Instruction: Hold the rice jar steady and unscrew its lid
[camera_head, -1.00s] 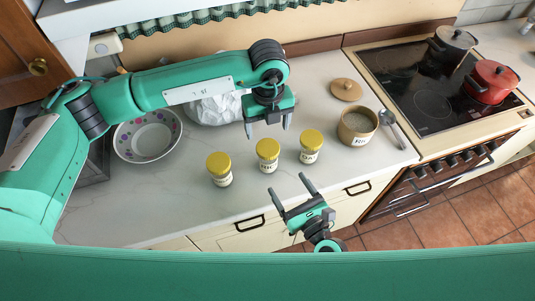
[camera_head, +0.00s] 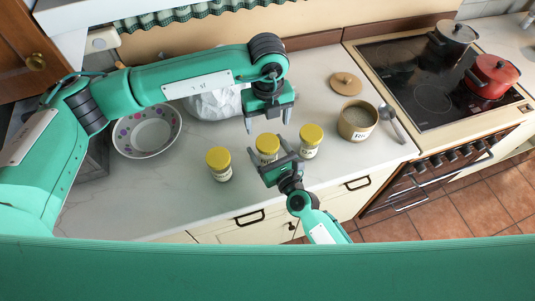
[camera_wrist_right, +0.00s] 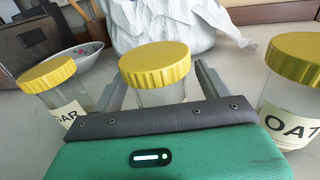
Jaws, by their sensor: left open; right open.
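The rice jar (camera_head: 267,144) is a clear jar with a yellow screw lid, upright on the worktop as the middle of three alike jars. My right gripper (camera_head: 273,152) is open, its fingers on either side of this jar. In the right wrist view the jar (camera_wrist_right: 160,80) stands between the two fingers, lid on, its lower part hidden by the gripper. Its label is hidden now. My left gripper (camera_head: 268,121) is open and empty, pointing down just above and behind the lid in the head view.
The sugar jar (camera_head: 219,163) stands left and the oats jar (camera_head: 311,140) close on the right. A tan canister (camera_head: 357,121) stands open, its wooden lid (camera_head: 345,83) behind it and a spoon (camera_head: 396,122) beside it. A bowl (camera_head: 147,133) and a white bag (camera_head: 215,104) are back left. A hob (camera_head: 430,98) is right.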

